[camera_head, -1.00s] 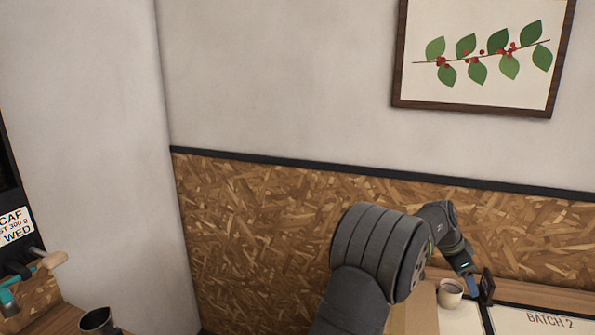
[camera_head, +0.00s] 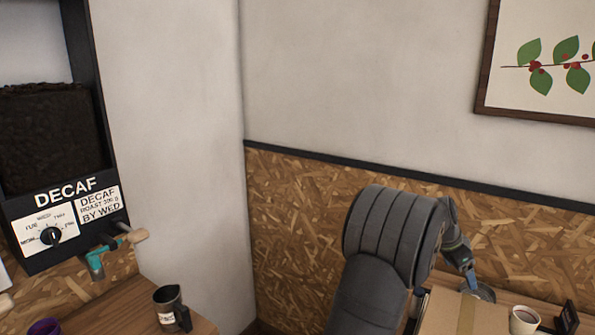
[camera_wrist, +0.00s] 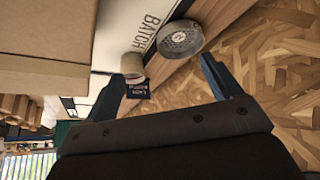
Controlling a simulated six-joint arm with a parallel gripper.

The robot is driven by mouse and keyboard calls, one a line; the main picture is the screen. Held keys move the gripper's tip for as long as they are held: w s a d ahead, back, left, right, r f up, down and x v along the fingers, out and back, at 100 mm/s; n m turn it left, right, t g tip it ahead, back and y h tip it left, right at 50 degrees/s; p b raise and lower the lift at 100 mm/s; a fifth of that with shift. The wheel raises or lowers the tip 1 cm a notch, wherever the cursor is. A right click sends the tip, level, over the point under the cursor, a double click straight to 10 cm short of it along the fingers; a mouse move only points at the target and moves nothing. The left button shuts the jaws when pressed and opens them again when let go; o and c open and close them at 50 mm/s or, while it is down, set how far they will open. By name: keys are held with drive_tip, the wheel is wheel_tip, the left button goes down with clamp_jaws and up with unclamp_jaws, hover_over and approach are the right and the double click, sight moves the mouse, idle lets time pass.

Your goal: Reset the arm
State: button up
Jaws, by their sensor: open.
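My gripper (camera_head: 470,283) is at the lower right in the head view, at the end of my dark grey arm. In the wrist view its two blue-grey fingers (camera_wrist: 162,68) are spread apart with nothing held between them. A grey round lidded tin or disc (camera_wrist: 181,40) lies beyond the fingertips. It also shows in the head view (camera_head: 485,294), close to the gripper; whether they touch I cannot tell. A pale cup (camera_head: 523,320) with dark contents stands to the right of the gripper; the wrist view shows it near the left finger (camera_wrist: 132,66).
A cardboard box (camera_head: 450,310) stands beside the gripper. A small dark card (camera_head: 568,318) stands right of the cup. A chipboard wall (camera_head: 300,230) runs behind. At left are a DECAF bin (camera_head: 68,205) with a dial and handle, and a dark labelled jug (camera_head: 171,310) on a wooden counter.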

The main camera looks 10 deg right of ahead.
drive_tip(key=w+a+n+t, duration=0.1)
drive_tip(key=w+a, duration=0.4)
drive_tip(key=a, duration=0.5)
drive_tip(key=w+a+n+t+y, duration=0.1)
drive_tip(key=w+a+n, duration=0.3)
drive_tip(key=a, duration=0.6)
drive_tip(key=w+a+r+n+t, duration=0.1)
drive_tip(key=w+a+n, duration=0.2)
drive_tip(key=w+a, duration=0.5)
drive_tip(key=shift+a+t, duration=0.4)
drive_tip(key=shift+a, duration=0.85)
drive_tip(key=shift+o, duration=0.5)
